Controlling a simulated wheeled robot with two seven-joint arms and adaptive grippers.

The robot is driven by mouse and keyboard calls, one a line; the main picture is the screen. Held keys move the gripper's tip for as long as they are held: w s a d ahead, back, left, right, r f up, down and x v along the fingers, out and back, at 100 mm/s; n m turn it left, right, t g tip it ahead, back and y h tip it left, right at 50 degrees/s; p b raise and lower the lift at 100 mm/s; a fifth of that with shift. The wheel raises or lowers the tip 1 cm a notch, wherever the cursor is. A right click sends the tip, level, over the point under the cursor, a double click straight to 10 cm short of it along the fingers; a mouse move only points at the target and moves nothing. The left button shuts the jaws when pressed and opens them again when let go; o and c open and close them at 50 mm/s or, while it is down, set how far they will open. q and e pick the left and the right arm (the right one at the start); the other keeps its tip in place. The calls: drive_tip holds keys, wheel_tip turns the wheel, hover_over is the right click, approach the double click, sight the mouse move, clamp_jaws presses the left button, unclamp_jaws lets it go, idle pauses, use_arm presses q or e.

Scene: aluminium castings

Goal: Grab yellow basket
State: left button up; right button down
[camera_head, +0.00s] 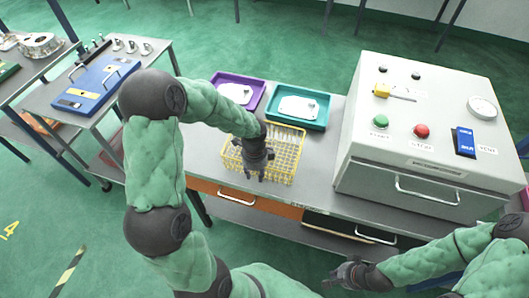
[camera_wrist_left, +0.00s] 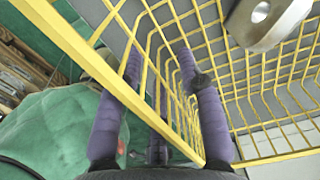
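The yellow wire basket (camera_head: 287,160) stands on the grey bench in the head view. My left gripper (camera_head: 255,176) reaches down over its near side. In the left wrist view, the basket's mesh wall and rim (camera_wrist_left: 85,58) pass between the purple-grey fingers of my left gripper (camera_wrist_left: 160,68). The fingers are spread, with a gap between the tips; I cannot tell whether any finger touches the wire. A grey metal part (camera_wrist_left: 262,22) shows at the top of the wrist view. My right gripper (camera_head: 350,274) is low in the head view, away from the basket; its finger opening is unclear.
A purple tray (camera_head: 254,84) and a teal tray (camera_head: 319,119), each with a light part, lie behind the basket. A large grey machine (camera_head: 400,170) with green and red buttons stands to its right. A side table (camera_head: 45,97) with a blue case (camera_head: 97,85) stands left.

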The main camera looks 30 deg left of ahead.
use_arm(q)
clamp_jaws()
drive_tip(key=shift+r, duration=0.1)
